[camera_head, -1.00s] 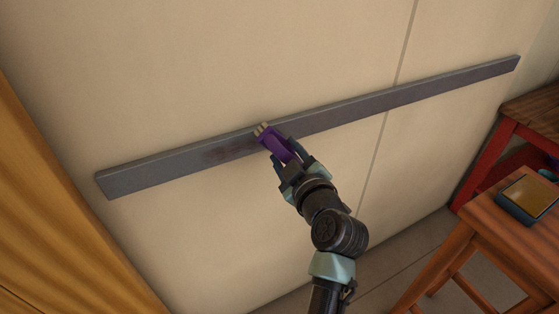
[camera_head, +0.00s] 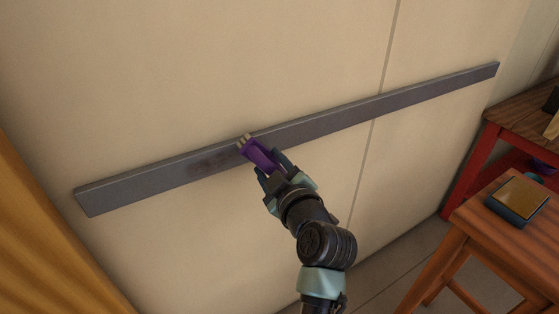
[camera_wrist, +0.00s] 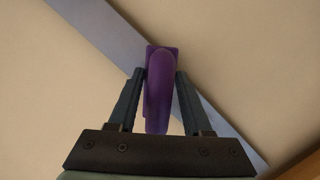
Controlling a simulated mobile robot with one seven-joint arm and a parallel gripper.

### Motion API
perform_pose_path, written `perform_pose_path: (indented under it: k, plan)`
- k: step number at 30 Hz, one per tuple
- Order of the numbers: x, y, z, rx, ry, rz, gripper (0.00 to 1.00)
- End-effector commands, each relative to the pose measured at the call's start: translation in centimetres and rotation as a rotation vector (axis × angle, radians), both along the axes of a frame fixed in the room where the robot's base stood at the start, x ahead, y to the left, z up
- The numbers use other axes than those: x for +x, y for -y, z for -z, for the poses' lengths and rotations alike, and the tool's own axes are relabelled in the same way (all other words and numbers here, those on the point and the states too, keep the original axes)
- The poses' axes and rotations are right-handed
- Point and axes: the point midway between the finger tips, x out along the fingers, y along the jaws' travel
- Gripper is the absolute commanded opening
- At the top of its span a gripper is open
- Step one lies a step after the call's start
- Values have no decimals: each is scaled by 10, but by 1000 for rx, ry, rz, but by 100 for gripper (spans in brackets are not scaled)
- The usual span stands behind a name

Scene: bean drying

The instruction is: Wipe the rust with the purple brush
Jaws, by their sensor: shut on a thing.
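The purple brush (camera_head: 260,154) is held in my gripper (camera_head: 268,166), with its pale bristles pointing up and left. It also shows in the wrist view (camera_wrist: 160,90), between the two fingers of my gripper (camera_wrist: 160,88). The rust (camera_head: 208,161) is a faint reddish-brown patch on the grey metal bar (camera_head: 330,123), on the bar's left half. The bristles are in front of the bar, just right of the rust patch. I cannot tell whether they touch the bar. The bar also crosses the wrist view diagonally behind the brush (camera_wrist: 105,28).
The bar runs along a beige wall (camera_head: 200,60). A yellow wooden panel (camera_head: 40,220) stands at the left. A wooden stool (camera_head: 470,222) with a dark sponge-like block (camera_head: 517,199) on it is at the right, with a red-framed table (camera_head: 520,122) behind it.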

Motion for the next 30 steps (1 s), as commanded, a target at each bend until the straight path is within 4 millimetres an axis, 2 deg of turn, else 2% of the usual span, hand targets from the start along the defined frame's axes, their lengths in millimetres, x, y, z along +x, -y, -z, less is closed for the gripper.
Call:
perform_pose_path:
  k: [30]
  plan:
    - [-34,-53,-2,0,2,-7,0]
